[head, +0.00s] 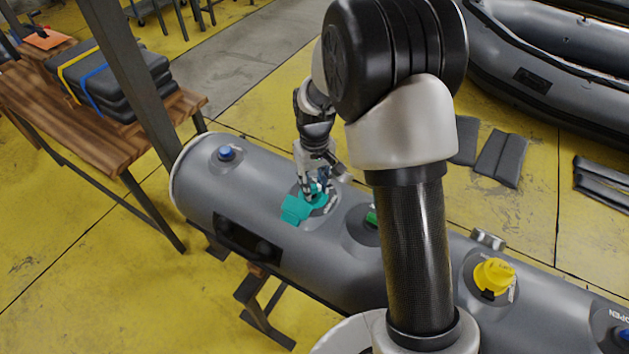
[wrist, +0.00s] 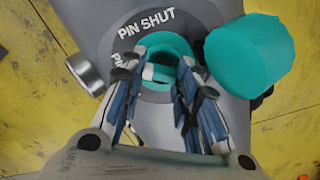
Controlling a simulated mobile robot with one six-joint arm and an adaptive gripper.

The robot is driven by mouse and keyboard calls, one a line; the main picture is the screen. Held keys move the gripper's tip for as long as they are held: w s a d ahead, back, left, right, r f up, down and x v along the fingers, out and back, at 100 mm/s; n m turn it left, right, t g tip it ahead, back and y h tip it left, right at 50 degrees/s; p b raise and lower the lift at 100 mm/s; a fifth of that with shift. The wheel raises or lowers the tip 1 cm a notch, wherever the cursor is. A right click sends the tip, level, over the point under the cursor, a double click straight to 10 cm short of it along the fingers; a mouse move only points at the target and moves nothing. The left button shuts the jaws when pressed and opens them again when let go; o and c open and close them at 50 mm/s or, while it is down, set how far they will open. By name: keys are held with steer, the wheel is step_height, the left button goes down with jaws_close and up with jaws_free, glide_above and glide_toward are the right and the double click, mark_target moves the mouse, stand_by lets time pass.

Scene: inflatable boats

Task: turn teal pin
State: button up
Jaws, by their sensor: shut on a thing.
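The teal pin (wrist: 160,72) sits in the middle of a round teal valve (head: 314,199) on top of a grey inflatable tube (head: 207,181). My gripper (head: 317,184) reaches down onto the valve, and its fingers are closed on both sides of the pin in the wrist view (wrist: 156,76). A teal cap (head: 296,209) lies open beside the valve; it also shows right of the pin in the wrist view (wrist: 248,55). White lettering "PIN SHUT" (wrist: 146,22) is printed beyond the valve. A second label left of the pin is partly hidden by a finger.
Along the tube are a blue valve (head: 226,153), a green one (head: 371,218) partly behind my arm, and a yellow cap (head: 493,276). A metal ring (wrist: 84,72) stands left of the valve. A wooden bench (head: 123,143) with black pads stands left.

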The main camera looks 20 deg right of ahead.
mark_target(314, 187)
steer(key=n+p, duration=0.1)
steer(key=n, duration=0.5)
steer(key=shift+w+n, duration=0.15)
steer(key=shift+n, duration=0.15)
stand_by(0.4)
steer(key=o, duration=1.1)
steer(key=shift+c, duration=0.2)
steer(key=shift+r, duration=0.15)
step_height(314, 187, up, 12)
